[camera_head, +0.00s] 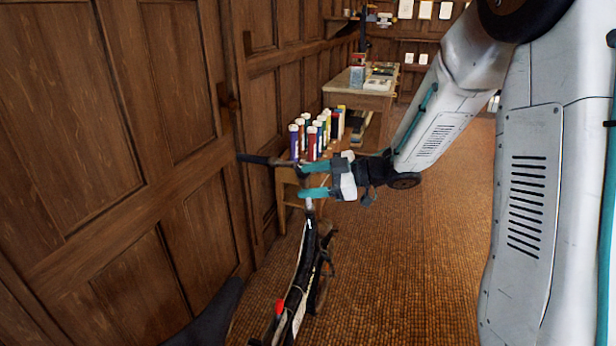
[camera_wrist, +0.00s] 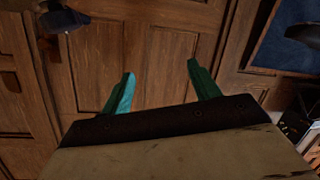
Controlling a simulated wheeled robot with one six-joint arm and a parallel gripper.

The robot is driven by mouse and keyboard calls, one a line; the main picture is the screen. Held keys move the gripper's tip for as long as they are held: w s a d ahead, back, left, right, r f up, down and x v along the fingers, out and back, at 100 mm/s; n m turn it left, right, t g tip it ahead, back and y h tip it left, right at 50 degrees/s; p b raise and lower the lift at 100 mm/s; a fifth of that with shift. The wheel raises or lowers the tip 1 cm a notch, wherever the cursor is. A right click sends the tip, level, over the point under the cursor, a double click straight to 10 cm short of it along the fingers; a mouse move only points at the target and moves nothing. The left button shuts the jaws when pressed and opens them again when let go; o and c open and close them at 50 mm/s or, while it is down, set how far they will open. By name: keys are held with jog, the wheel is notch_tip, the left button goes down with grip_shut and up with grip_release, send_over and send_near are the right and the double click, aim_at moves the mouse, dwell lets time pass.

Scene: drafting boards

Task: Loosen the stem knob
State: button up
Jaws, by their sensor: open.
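A black bicycle or similar folding frame (camera_head: 303,268) stands in the lower middle of the head view. A dark handlebar grip (camera_head: 253,159) sticks out to the left, beside my gripper. A pale metal piece of the stem (camera_head: 309,204) shows just under the lower finger. I cannot make out the stem knob; it may be hidden behind my fingers. My gripper (camera_head: 304,180) is open at the top of the stem, its teal fingers pointing left. In the wrist view my gripper (camera_wrist: 160,68) has its fingers apart with only wood panelling between them.
A panelled wooden wall (camera_head: 120,130) rises close on the left. A small table with several coloured tubes (camera_head: 313,138) stands behind my gripper. A farther table (camera_head: 362,98) is at the back. A dark saddle-like shape (camera_head: 212,315) is at bottom left. The woven floor (camera_head: 430,250) is clear on the right.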

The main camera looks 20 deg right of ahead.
aim_at(299, 166)
jog(key=w+f+m+t+h, duration=0.1)
jog(key=w+m+t+h, duration=0.2)
jog(key=w, duration=0.2)
jog(key=w+d+f+m+t+h, duration=0.1)
jog(key=w+f+m+t+h, duration=0.1)
jog(key=w, duration=0.3)
jog(key=w+f+m+t+h, duration=0.2)
jog(key=w+m+t+h, duration=0.1)
jog(key=w+m+t, duration=0.2)
jog(key=shift+w+d+f+h, duration=0.1)
jog(key=shift+w+d+h, duration=0.15)
jog(key=shift+w, duration=0.25)
jog(key=c, duration=1)
